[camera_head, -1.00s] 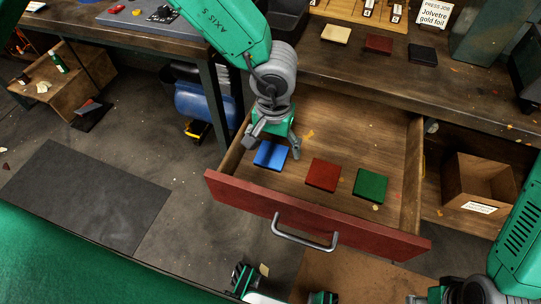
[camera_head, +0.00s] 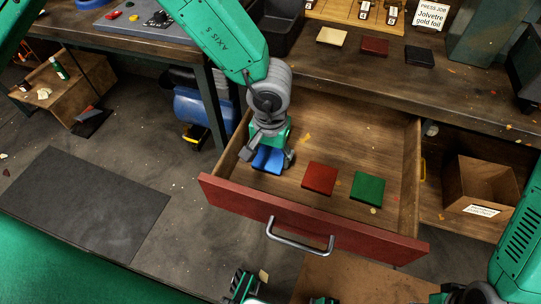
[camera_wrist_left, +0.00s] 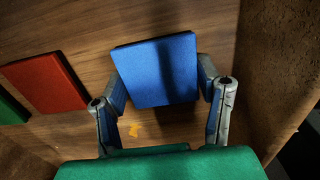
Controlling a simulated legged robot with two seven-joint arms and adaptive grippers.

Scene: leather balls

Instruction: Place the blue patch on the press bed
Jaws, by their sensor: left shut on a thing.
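The blue patch (camera_head: 268,159) lies at the left of the open drawer (camera_head: 400,215), a flat square. My left gripper (camera_head: 267,155) reaches down over it and is shut on it. In the left wrist view the blue patch (camera_wrist_left: 157,72) sits between the two fingers, which touch its left and right sides. I cannot clearly identify the press bed; a grey-green machine (camera_head: 482,35) is partly in view at the top right.
A red patch (camera_head: 319,178) and a green patch (camera_head: 367,188) lie right of the blue one. Cream, dark red and black patches lie on the bench above. A job card (camera_head: 432,13) reads "Jolvetre gold foil". The drawer front (camera_head: 310,222) and sides stand around the patches.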

